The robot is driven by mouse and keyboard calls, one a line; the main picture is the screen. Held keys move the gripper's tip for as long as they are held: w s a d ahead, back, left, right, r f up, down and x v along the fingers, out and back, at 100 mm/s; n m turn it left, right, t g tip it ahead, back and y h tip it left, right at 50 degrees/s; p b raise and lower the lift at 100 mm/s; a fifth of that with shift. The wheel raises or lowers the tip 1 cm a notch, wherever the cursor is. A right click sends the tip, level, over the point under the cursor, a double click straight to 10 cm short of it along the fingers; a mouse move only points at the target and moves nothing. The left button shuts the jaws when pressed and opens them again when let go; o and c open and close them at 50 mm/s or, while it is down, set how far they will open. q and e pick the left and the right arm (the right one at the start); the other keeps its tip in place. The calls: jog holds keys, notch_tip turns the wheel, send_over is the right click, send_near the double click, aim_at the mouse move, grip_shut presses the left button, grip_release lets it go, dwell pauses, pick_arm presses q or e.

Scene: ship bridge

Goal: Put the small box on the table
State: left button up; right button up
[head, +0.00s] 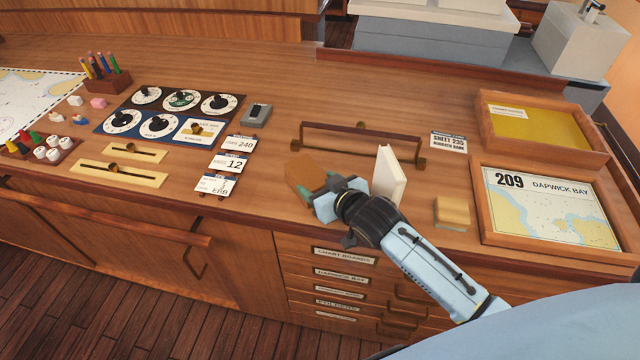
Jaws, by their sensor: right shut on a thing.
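My right gripper (318,192) reaches in from the lower right over the counter table (270,130). It is shut on an orange-brown thing (308,172), partly hidden by the fingers. I cannot tell for sure whether this is the small box, or whether it touches the table top. A small tan, yellow-topped block (452,212) stands on the table to the right of my arm. An upright cream board or book (387,178) stands just behind my right wrist. My left gripper is not in view.
A long wooden handle bar (362,142) lies behind the gripper. Framed trays, one with a Dapwick Bay chart (548,212) and one yellow (540,122), are at right. A dial panel (165,115) and label cards (226,162) are at left. The table's back middle is clear.

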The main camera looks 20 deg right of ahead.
jog(key=o, duration=0.6)
jog(key=shift+f, duration=0.15)
jog(key=o, duration=0.5)
jog(key=shift+r, duration=0.25)
jog(key=v, duration=1.2)
